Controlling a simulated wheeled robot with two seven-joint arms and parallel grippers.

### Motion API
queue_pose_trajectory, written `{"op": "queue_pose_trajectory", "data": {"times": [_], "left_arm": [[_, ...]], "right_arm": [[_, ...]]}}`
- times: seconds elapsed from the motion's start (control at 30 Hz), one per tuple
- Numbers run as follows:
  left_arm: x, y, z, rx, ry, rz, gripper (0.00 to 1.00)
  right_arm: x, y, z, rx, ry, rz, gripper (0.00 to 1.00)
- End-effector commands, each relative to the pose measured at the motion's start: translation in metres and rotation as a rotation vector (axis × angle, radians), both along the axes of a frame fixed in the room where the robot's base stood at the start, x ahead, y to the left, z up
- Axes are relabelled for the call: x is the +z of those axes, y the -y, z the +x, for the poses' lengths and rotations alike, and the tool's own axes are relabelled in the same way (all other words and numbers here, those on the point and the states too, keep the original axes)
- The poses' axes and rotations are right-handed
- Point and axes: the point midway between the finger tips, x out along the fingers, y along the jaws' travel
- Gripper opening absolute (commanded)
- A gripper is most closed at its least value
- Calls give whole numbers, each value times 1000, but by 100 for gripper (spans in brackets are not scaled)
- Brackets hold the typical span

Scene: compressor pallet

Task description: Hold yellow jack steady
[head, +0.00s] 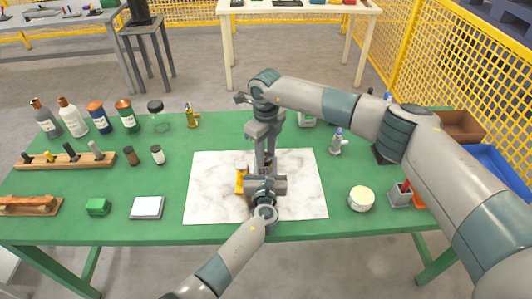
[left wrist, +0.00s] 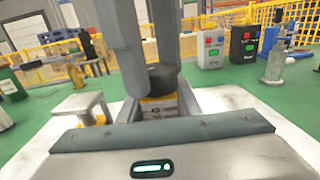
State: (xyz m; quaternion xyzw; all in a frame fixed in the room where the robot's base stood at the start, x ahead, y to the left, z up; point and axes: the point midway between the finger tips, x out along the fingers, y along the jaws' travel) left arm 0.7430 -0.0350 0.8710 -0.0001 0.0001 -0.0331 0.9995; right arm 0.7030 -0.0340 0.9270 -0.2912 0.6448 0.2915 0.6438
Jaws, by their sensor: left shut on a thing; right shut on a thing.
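The yellow jack (head: 240,182) stands on the white marble-patterned mat (head: 305,185), mostly hidden by my grippers in the head view. In the left wrist view, its labelled body (left wrist: 159,106) has a round black top (left wrist: 162,78). A yellow part with a grey block on it (left wrist: 82,106) sticks out to the left. My left gripper (head: 264,180) comes in low from the front and is shut around the body. My right gripper (head: 262,158) points down from above and is shut at the jack's top. Its exact contact is hard to see.
A brass-coloured bottle (head: 192,118) and a grey spray bottle (head: 337,143) stand beyond the mat. Several bottles line the back left.

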Motion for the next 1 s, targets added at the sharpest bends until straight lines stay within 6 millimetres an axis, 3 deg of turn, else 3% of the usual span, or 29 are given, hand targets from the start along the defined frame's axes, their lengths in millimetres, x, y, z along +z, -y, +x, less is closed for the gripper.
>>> {"op": "queue_pose_trajectory", "data": {"times": [0.4,0.9,0.93,1.0], "left_arm": [[-1,1,-1,-1,-1,1,0],[-1,1,-1,-1,-1,0,0],[-1,1,-1,-1,-1,0,0],[-1,1,-1,-1,-1,0,0]], "right_arm": [[1,1,2,-221,4,0,11],[2,1,2,-245,5,1,11],[2,1,2,-245,6,0,38],[1,1,2,-245,5,1,52]]}}
